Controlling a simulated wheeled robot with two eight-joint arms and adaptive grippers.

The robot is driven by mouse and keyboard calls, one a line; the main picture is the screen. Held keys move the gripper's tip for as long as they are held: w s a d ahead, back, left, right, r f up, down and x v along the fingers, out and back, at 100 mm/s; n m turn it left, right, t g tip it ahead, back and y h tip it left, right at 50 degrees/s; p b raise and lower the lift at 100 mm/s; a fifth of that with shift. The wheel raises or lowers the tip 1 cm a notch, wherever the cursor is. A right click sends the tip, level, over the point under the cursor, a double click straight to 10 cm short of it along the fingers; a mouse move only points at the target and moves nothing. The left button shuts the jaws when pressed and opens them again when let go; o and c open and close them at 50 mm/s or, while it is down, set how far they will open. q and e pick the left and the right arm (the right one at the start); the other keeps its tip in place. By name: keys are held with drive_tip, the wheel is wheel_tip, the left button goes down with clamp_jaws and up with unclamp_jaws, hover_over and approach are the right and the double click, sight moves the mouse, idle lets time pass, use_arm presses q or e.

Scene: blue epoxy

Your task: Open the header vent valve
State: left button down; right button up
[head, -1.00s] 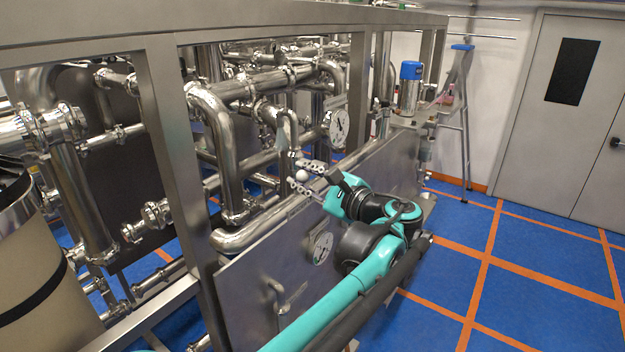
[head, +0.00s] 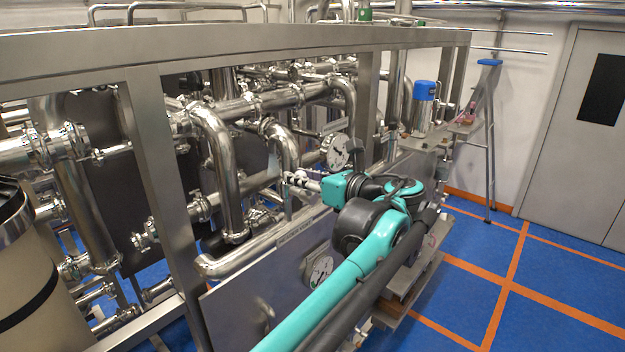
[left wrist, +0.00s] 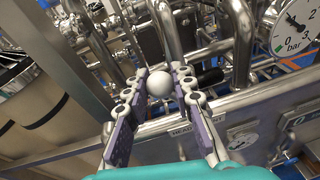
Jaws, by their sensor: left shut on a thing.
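My left gripper (head: 298,181) reaches over the front panel from the right, in front of a vertical steel pipe. In the left wrist view my left gripper (left wrist: 160,88) is shut on a pale round knob (left wrist: 160,84), which sits between the two fingertips. A label plate (left wrist: 192,129), partly hidden by a finger, seems to read "HEADER VENT"; it also shows on the panel's top edge in the head view (head: 294,236). The valve body and the knob's stem are hidden behind the fingers, so I cannot tell how far the valve is turned. My right gripper is not in view.
A dial gauge (head: 338,151) stands just behind the gripper; it is large in the wrist view (left wrist: 297,24). A black grip (left wrist: 210,77) lies right of the knob. Steel pipes (head: 215,150) and a frame post (head: 160,180) crowd the left.

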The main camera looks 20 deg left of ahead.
sight(312, 192)
use_arm(q)
drive_tip(key=shift+w+d+r+m, duration=0.2)
drive_tip(key=shift+w+m, duration=0.35)
drive_tip(key=shift+m, duration=0.25)
drive_tip(key=shift+w+d+r+m+g, duration=0.1)
drive_tip(key=shift+w+d+m+g, duration=0.2)
drive_tip(key=shift+w+m, duration=0.35)
drive_tip(key=shift+w+d+r+m+g, duration=0.1)
drive_tip(key=shift+w+m+g, duration=0.35)
drive_tip(key=shift+m, duration=0.4)
drive_tip(key=c, duration=1.3)
unclamp_jaws()
drive_tip(key=shift+p, duration=0.3)
drive_tip(key=v, duration=1.2)
drive_tip(key=shift+d+f, duration=0.1)
drive_tip(key=shift+f, duration=0.1)
